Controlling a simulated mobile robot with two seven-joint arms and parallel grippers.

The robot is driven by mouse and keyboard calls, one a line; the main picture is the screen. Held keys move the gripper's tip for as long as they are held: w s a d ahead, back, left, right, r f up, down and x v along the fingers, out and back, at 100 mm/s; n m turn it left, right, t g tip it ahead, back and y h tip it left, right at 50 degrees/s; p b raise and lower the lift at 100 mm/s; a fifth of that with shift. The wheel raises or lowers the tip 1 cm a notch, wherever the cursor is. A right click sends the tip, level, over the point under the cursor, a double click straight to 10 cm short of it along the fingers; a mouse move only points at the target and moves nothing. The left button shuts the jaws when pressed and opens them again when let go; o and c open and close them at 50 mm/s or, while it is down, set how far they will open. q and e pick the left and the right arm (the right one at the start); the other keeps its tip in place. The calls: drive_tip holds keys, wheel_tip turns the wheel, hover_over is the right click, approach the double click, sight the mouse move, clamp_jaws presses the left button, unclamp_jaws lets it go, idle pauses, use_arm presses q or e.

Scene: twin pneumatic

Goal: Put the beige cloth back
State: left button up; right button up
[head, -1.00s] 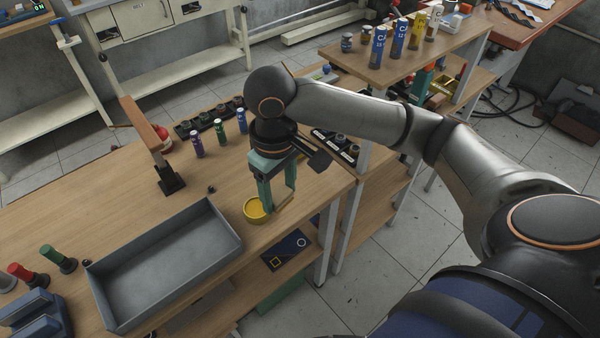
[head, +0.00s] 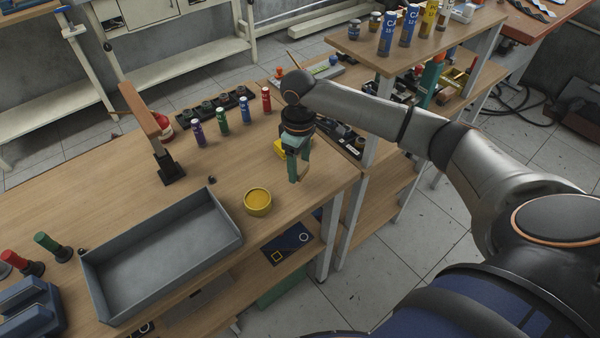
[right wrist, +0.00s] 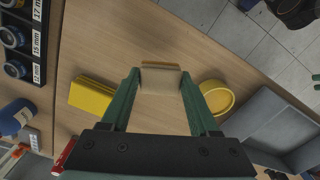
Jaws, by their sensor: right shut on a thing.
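My right gripper (head: 298,174) is over the right end of the wooden bench, right of the round yellow dish (head: 257,202). It is shut on the beige cloth (right wrist: 160,79), a small folded-looking piece between the fingertips in the right wrist view. In the head view the cloth (head: 304,172) shows as a small tan patch at the fingertips. I cannot tell whether it touches the bench. The yellow dish (right wrist: 217,97) lies to the right of the gripper in the right wrist view. My left gripper is not in view.
A yellow block (head: 280,148) lies behind the right gripper. A grey tray (head: 165,298) stands at the front of the bench. Purple, green, blue and red cylinders and a dark socket rack (head: 215,108) stand farther back. Bare wood (head: 225,170) lies between.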

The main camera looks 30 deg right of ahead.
sight(300, 173)
drive_tip(key=shift+w+d+f, duration=0.25)
drive_tip(key=shift+f, duration=1.75)
drive_tip(key=shift+f, duration=0.1)
drive_tip(key=o, duration=1.2)
wheel_tip(300, 173, up, 12)
drive_tip(key=shift+r, duration=0.15)
